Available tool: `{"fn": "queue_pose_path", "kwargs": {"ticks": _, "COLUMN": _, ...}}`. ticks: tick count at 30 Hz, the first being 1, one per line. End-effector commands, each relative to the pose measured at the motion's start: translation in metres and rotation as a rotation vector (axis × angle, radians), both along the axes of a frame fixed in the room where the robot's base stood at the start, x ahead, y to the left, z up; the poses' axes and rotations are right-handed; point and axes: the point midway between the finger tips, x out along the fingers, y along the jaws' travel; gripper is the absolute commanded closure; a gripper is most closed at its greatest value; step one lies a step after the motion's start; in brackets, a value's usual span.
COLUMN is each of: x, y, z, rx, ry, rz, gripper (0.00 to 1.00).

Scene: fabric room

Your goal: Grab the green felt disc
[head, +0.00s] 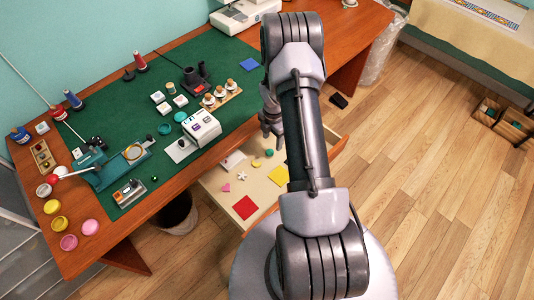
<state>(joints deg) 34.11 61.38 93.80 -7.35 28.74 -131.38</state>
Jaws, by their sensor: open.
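A small green disc (256,164) lies in the open drawer (215,183) below the table's front edge. A small yellow round piece (269,153) lies just to its upper right, close by. My gripper (272,136) points down above the far part of the drawer, a little above and to the right of the disc in the picture. It looks open and empty, apart from the disc. My arm hides the right part of the drawer.
The drawer also holds a white flower (242,176), a pink heart (226,187), a yellow square (278,174) and a red square (245,207). The table (110,233) edge and a white boxy device (201,128) stand left of my gripper.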

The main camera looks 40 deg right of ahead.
Motion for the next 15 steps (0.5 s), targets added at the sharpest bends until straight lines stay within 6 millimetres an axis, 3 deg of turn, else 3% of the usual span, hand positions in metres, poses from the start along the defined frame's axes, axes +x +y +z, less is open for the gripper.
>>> {"fn": "queue_pose_path", "kwargs": {"ticks": 1, "x": 0.000, "y": 0.000, "z": -0.013, "rx": 0.000, "ry": 0.000, "rz": 0.000, "gripper": 0.44}}
{"fn": "queue_pose_path", "kwargs": {"ticks": 8, "x": 0.002, "y": 0.002, "z": -0.034, "rx": 0.000, "ry": 0.000, "rz": 0.000, "gripper": 0.44}}
{"fn": "queue_pose_path", "kwargs": {"ticks": 15, "x": 0.005, "y": 0.004, "z": -0.077, "rx": 0.000, "ry": 0.000, "rz": -0.001, "gripper": 0.44}}
